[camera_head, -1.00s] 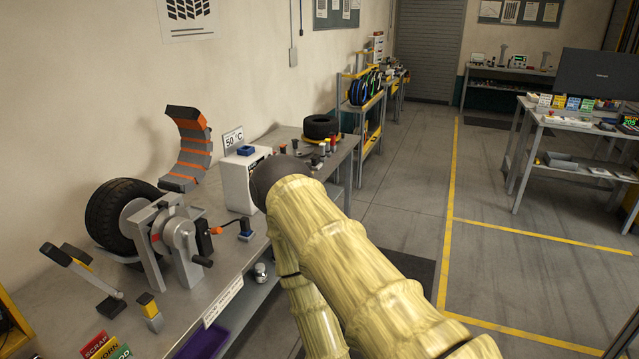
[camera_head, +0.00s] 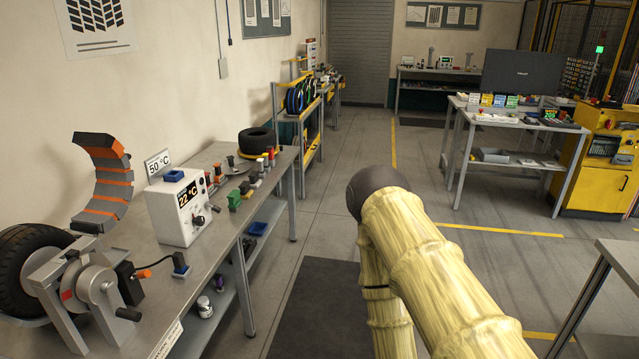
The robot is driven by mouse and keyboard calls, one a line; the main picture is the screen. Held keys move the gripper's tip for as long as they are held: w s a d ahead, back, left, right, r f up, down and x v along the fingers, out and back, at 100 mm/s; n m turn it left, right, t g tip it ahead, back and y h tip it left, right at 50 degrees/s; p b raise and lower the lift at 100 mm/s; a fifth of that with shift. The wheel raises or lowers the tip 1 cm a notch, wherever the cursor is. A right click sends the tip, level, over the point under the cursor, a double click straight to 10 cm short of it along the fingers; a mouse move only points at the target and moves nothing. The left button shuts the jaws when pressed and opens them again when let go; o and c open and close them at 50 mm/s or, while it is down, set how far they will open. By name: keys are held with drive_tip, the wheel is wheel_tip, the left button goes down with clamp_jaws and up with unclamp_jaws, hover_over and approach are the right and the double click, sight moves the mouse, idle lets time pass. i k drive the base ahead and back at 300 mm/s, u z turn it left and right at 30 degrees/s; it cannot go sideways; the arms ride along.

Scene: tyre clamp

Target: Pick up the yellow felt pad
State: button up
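I cannot make out a yellow felt pad for certain. The grey bench (camera_head: 222,227) on the left carries several small coloured pieces, including a green block (camera_head: 234,199), too small to identify surely. My arm, in a pale yellow ribbed sleeve with a dark rounded joint, crosses the lower right over the floor, to the right of the bench. My gripper does not show in this view.
A clamp with a crank (camera_head: 85,285) and a large tyre (camera_head: 22,270) stand at the bench's near end. A white temperature box (camera_head: 180,215) stands behind them. A small tyre (camera_head: 256,140) lies farther back. Floor (camera_head: 345,215) is open right of the bench.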

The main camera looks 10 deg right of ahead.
sight(246, 193)
drive_tip(key=z, duration=0.65)
drive_tip(key=i, duration=2.3)
drive_tip(key=u, duration=0.95)
